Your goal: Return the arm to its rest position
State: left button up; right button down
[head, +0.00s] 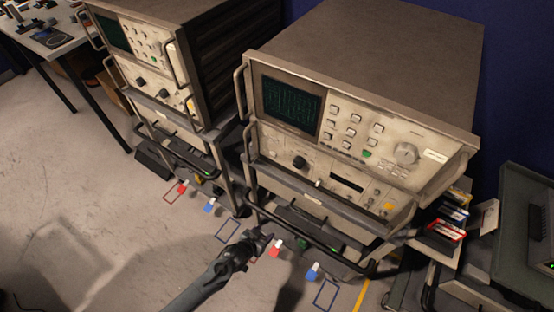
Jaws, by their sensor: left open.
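My left arm comes in from the lower left. Its left gripper (264,242) is in front of the lower edge of the nearer instrument rack (375,45). The jaws are open, and I see nothing held between them. A red-and-white piece (274,248) is just to the right of the fingertips; I cannot tell whether they touch. My right gripper is not in view.
A blue-and-white piece (313,271) is to the right of the red one. A second rack (190,12) stands at the left, with red and blue pieces below it. Colored outlines mark the floor. A table (62,50) is at the upper left. Open floor (80,170) lies left.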

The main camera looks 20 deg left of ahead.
pick_arm(q)
jog(key=s+d+n+g+p, duration=0.1)
jog(key=s+d, duration=0.1)
jog(key=s, duration=0.8)
jog(key=s+a+r+g+y+p, duration=0.15)
jog(key=s+r, duration=0.25)
jog(key=r, duration=0.5)
jog(key=s+a+r+g, duration=0.2)
jog(key=s+r, duration=0.2)
jog(key=r, duration=0.6)
jog(key=s+a+r+g+y+p, duration=0.1)
jog(key=s+a+r+g, duration=0.15)
jog(key=r, duration=0.65)
notch_tip(320, 180, up, 37)
jog(key=t+p, duration=0.1)
jog(key=p, duration=3.5)
jog(key=shift+s+d+p, duration=0.25)
jog(key=shift+s+p, duration=0.1)
jog(key=shift+p, duration=0.05)
jog(key=shift+f+h, duration=0.1)
jog(key=shift+h, duration=0.15)
